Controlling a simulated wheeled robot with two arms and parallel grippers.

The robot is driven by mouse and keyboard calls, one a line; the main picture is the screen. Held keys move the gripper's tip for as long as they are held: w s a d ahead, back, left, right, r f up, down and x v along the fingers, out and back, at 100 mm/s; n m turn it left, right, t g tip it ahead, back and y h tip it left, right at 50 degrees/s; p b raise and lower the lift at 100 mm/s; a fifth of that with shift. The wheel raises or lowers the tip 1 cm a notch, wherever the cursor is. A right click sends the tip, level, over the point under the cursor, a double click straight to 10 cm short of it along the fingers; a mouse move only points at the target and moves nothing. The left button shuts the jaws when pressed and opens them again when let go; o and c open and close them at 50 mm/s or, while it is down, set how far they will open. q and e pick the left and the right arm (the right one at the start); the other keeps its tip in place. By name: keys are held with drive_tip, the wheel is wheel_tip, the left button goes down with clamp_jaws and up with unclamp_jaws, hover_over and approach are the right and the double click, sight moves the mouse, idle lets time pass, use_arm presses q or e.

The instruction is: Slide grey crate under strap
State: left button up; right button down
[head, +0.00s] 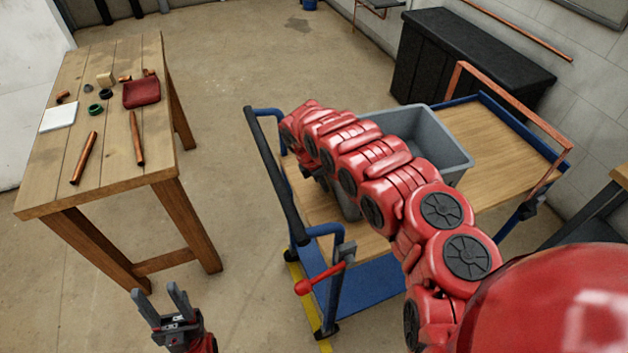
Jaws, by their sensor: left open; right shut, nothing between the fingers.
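The grey crate (447,154) is an open-topped bin on the wooden top of a blue cart. My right arm crosses in front of it and hides much of its near side. My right gripper (319,178) shows only as a dark part under the arm's far end, by the crate's left side. Its fingertips are hidden, and I cannot tell whether it touches the crate. A copper-coloured hoop (508,100) rises over the cart's right end, apart from the crate; I see no other strap-like thing. My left gripper (160,300) is open and empty at lower left, away from the cart.
The cart top (497,140) is bare between crate and hoop. A black handle (272,172) and a red-knobbed lever (322,276) are at its left end. A wooden table (112,170) with pipes and small parts stands left. A black cabinet (470,60) stands behind.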

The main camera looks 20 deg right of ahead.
drive_tip(key=shift+d, duration=0.5)
